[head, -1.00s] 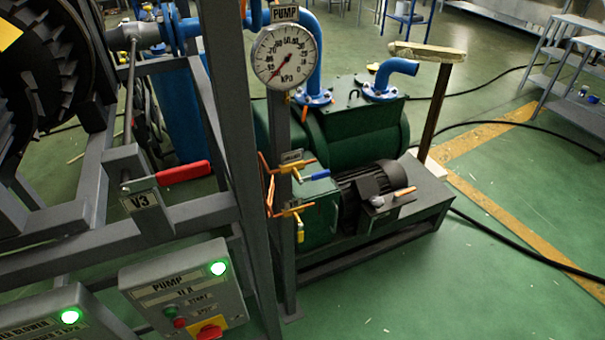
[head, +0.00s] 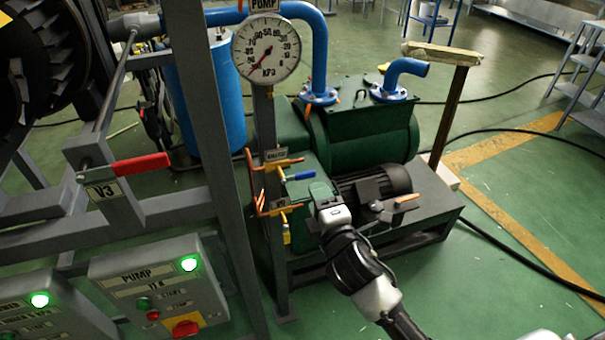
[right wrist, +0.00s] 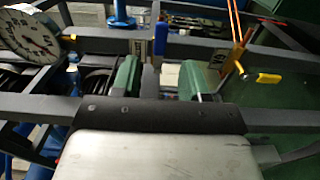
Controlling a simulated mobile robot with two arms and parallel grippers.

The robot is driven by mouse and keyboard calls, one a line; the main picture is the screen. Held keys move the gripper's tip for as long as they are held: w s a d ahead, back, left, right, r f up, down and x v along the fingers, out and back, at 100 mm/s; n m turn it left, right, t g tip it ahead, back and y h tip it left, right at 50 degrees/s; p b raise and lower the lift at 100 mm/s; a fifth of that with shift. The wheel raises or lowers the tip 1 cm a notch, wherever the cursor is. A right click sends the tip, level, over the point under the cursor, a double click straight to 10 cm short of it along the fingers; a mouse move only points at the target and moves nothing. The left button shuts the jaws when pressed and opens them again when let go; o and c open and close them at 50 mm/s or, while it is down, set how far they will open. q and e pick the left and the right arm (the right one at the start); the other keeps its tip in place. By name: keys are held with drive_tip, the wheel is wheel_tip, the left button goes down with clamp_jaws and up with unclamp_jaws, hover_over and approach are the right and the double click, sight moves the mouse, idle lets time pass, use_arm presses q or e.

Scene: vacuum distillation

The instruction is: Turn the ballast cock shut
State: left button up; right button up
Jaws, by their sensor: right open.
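The ballast cock has a blue lever (head: 303,176) on a brass body, beside a small label plate (head: 276,155) on the grey post. The lever points right, away from the post. In the right wrist view the blue lever (right wrist: 160,38) shows near the top, ahead of the gap between my fingers. My right gripper (head: 320,192) is open and empty, just right of and below the lever in the head view. Its green fingers also show in the right wrist view (right wrist: 158,77). I cannot tell how far the lever is from them. My left gripper is not in view.
A second cock with a yellow handle (head: 286,236) hangs just below; it also shows in the right wrist view (right wrist: 268,77). The PUMP gauge (head: 266,48) is above. The green pump (head: 365,130) stands behind. A red V3 lever (head: 140,166) is at left.

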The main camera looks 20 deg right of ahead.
sight(307, 177)
drive_tip(key=w, duration=0.8)
drive_tip(key=shift+w+a, duration=0.1)
drive_tip(key=shift+f, duration=0.1)
clamp_jaws()
